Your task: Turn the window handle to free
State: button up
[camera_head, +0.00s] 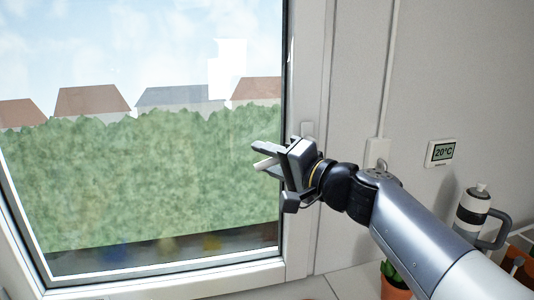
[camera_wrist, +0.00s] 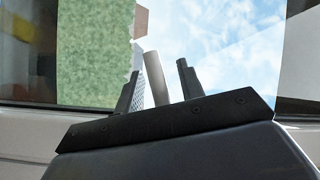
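The window (camera_head: 140,150) fills the left of the head view, with its white frame (camera_head: 306,220) on the right side. My gripper (camera_head: 262,155) is in front of the lower right of the pane, by that frame. In the wrist view, the pale grey window handle (camera_wrist: 155,78) stands between the two dark fingers of my gripper (camera_wrist: 159,70). The handle is close to the left finger, and a gap shows on its right, so my gripper looks open around it. In the head view the handle is mostly hidden by my gripper; a pale bar shows between the fingers.
A thermostat reading 20°C (camera_head: 441,152) is on the wall at right.

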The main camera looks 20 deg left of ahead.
jog(key=shift+w+a, duration=0.1)
jog(key=shift+a, duration=0.1)
grip_shut()
dwell(0.3)
